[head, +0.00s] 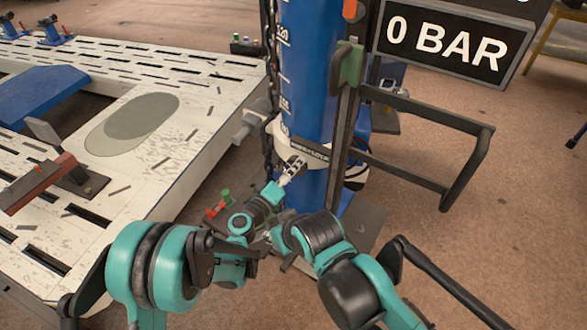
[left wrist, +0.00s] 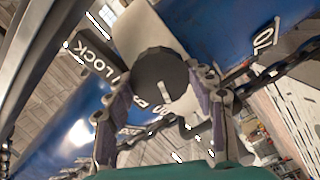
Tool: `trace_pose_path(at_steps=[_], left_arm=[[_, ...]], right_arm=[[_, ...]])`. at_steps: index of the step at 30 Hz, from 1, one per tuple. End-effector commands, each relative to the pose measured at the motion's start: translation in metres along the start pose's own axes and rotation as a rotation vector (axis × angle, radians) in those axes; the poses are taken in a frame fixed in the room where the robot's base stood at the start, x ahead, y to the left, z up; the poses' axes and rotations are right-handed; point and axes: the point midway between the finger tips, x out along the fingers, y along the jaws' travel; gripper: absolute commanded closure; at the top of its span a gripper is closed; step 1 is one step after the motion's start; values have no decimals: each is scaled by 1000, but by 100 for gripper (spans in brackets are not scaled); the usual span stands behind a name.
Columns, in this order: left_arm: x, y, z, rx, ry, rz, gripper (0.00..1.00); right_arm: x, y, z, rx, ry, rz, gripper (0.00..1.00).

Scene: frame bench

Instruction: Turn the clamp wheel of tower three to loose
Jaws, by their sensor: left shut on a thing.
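The clamp wheel (left wrist: 162,77) is a dark round knob with a white mark that points down in the left wrist view, not at the word LOCK. It sits on a pale plate of the blue tower (head: 305,70). My left gripper (head: 294,166) is at the tower's white collar (head: 318,155) in the head view. In the left wrist view its two fingers (left wrist: 160,88) stand on either side of the wheel and are shut on it. In the head view the wheel is largely hidden by the gripper. My right arm shows at the lower middle, but its gripper cannot be made out.
A display (head: 448,42) reading 0 BAR hangs at the upper right. A dark bar handle (head: 465,170) juts out to the right of the tower. A white slotted bench (head: 190,150) fills the left. A chain (head: 270,60) hangs along the tower. Brown floor is open at right.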

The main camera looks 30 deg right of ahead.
Motion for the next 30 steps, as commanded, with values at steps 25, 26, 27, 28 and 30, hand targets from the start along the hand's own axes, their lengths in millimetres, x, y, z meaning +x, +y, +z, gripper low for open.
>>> trace_pose_path(at_steps=[25, 26, 27, 28, 30], left_arm=[[0, -2, 0, -801, 2, 0, 75], [0, -2, 0, -830, 2, 0, 75], [0, -2, 0, -868, 2, 0, 75], [0, -2, 0, -896, 2, 0, 75], [0, -2, 0, -963, 2, 0, 75]], right_arm=[[0, 0, 0, 0, 0, 0, 64], [0, 0, 0, 0, 0, 0, 64], [0, 0, 0, 0, 0, 0, 64], [0, 0, 0, 0, 0, 0, 64], [0, 0, 0, 0, 0, 0, 64]])
